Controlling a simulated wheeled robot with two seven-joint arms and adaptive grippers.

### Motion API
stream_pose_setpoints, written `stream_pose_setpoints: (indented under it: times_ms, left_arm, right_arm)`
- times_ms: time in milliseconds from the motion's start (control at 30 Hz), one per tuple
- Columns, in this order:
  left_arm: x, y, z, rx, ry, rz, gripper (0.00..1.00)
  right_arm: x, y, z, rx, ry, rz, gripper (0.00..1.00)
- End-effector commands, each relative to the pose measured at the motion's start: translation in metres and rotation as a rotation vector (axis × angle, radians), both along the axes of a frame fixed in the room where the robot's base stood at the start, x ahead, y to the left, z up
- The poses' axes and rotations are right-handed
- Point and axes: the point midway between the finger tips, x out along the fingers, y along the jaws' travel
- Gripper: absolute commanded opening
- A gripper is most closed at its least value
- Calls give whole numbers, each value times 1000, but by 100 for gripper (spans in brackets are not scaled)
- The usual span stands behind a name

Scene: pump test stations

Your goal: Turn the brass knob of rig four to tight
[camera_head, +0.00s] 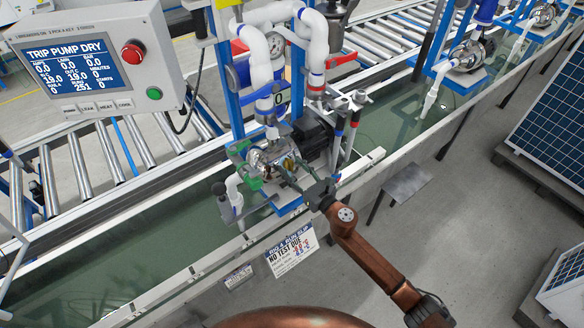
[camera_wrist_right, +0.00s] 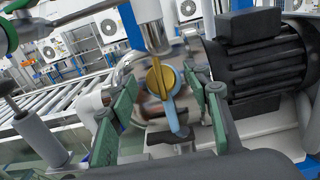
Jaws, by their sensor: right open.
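My right gripper (camera_wrist_right: 160,98) is open, with one green-padded finger to each side of the knob. Gaps show between the fingers and the knob. In the head view my right gripper (camera_head: 296,174) reaches the pump from the lower right and partly covers it. My left gripper is not in view.
A black motor (camera_wrist_right: 265,70) sits close right of the fingers. A vertical pipe (camera_wrist_right: 151,22) comes down just above the knob. A control panel (camera_head: 95,65) reading TRIP PUMP DRY stands at the upper left. A rig 4 slip (camera_head: 291,250) hangs on the trough's front.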

Motion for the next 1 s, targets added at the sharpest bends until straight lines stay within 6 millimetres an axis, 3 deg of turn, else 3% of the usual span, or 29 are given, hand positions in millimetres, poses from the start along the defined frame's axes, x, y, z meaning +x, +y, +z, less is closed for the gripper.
stream_pose_setpoints:
  times_ms: [333,933,1000]
  left_arm:
    - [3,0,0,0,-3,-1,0]
    - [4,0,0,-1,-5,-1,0]
    - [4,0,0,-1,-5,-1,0]
  right_arm:
    - [4,3,0,1,1,0,45]
    - [4,3,0,2,1,0,4]
    - [4,3,0,2,2,0,3]
